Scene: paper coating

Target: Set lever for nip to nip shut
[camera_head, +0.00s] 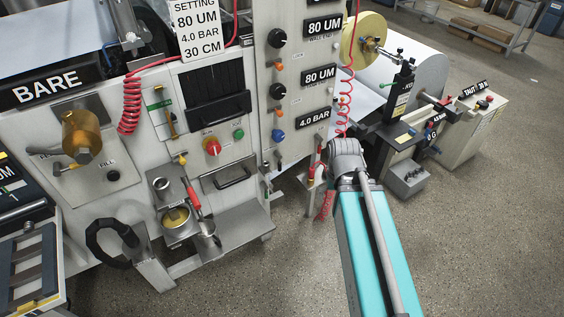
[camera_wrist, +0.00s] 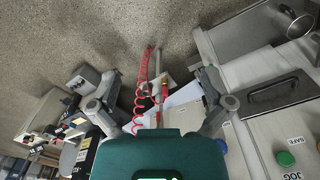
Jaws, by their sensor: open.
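In the wrist view what looks like the same red part (camera_wrist: 157,91) lies between my fingers, apart from both. My gripper (camera_wrist: 158,76) is open and empty, its two fingers spread wide. In the head view my gripper is hidden behind my grey wrist joint, just right of the red part. The lever's setting cannot be told.
A red coiled hose (camera_head: 343,105) hangs close by and also shows in the wrist view (camera_wrist: 139,92). The control column (camera_head: 297,85) with knobs stands left, a roller stand (camera_head: 400,105) right. A steel shelf (camera_head: 235,226) juts out lower left. Floor (camera_head: 480,200) is open at right.

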